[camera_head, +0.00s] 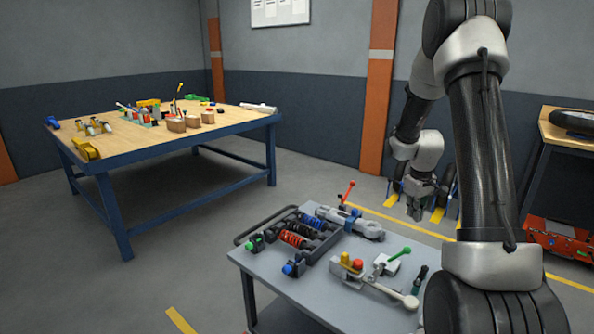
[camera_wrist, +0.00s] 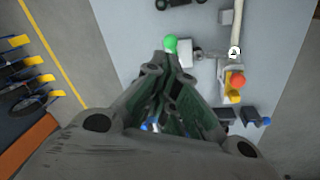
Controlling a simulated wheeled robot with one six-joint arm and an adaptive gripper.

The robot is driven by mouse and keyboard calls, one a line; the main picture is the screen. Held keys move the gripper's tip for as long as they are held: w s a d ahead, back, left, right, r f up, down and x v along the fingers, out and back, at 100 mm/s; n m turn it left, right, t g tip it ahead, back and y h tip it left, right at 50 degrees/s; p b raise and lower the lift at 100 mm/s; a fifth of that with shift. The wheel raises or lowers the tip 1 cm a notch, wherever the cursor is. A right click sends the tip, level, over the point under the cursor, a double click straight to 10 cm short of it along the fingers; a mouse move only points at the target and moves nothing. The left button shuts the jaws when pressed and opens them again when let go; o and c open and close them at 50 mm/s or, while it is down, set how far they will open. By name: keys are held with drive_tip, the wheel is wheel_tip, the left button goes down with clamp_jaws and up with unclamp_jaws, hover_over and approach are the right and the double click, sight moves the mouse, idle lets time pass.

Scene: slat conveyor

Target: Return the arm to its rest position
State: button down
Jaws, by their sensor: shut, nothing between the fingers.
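My gripper (camera_head: 416,212) hangs from my raised arm on the right side of the head view, pointing down above the far right part of the grey table (camera_head: 310,290). Its fingers are shut and hold nothing. In the wrist view my gripper (camera_wrist: 172,62) fills the lower middle, its fingers close together. The tips appear near a green ball-ended handle (camera_wrist: 170,43) on the table below. I cannot tell the exact height, but the head view shows the gripper clear of the table.
A black tray with red and blue springs (camera_head: 297,239) sits on the grey table, beside a grey cylinder part (camera_head: 350,222) and clamps with green and red handles (camera_head: 404,252). A wooden workbench (camera_head: 150,140) stands at the left. Floor between is free. A red chest (camera_head: 560,240) is at right.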

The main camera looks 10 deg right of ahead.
drive_tip(key=s+a+r+m+g, duration=0.2)
drive_tip(key=s+a+m, duration=0.15)
drive_tip(key=s, duration=0.55)
drive_tip(key=s+a+r+t, duration=0.2)
drive_tip(key=s+a+r, duration=0.5)
drive_tip(key=s+r, duration=0.2)
drive_tip(key=s+a+r+n+t+y, duration=0.1)
drive_tip(key=s+a+r+t, duration=0.2)
drive_tip(key=s+a+r, duration=0.5)
drive_tip(key=v, duration=0.5)
drive_tip(key=shift+r, duration=0.2)
